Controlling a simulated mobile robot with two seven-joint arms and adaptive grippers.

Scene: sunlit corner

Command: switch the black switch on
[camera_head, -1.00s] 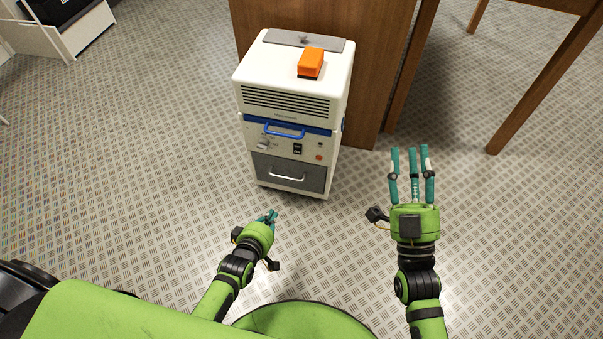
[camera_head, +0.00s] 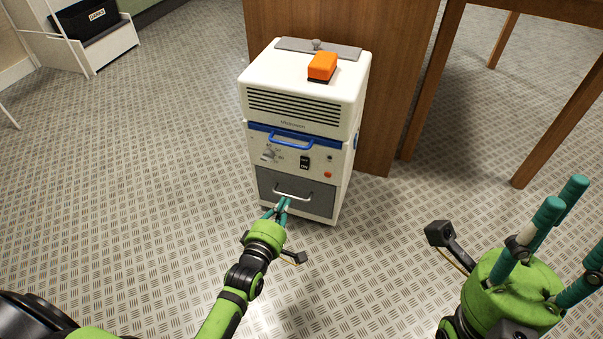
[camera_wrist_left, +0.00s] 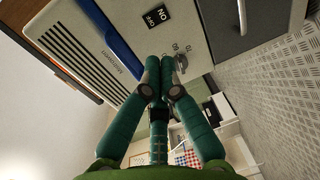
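The black switch (camera_head: 304,162) is a small rocker on the front panel of a white box-shaped machine (camera_head: 300,92). In the left wrist view the switch (camera_wrist_left: 157,16) shows ON and OFF lettering; I cannot tell which way it is set. My left gripper (camera_head: 281,206) is in front of the machine's lower drawer, lower in the picture than the switch. In the left wrist view the left gripper (camera_wrist_left: 158,78) has its fingertips together, with nothing seen between them, beside the panel's knob. My right gripper (camera_head: 562,222) is at the right edge, fingers spread and empty.
A blue handle (camera_head: 290,139) stands out above the switch, and a grey drawer (camera_head: 310,202) with a pale handle is below. An orange block (camera_head: 322,66) lies on top. A wooden table (camera_head: 430,70) stands behind and right.

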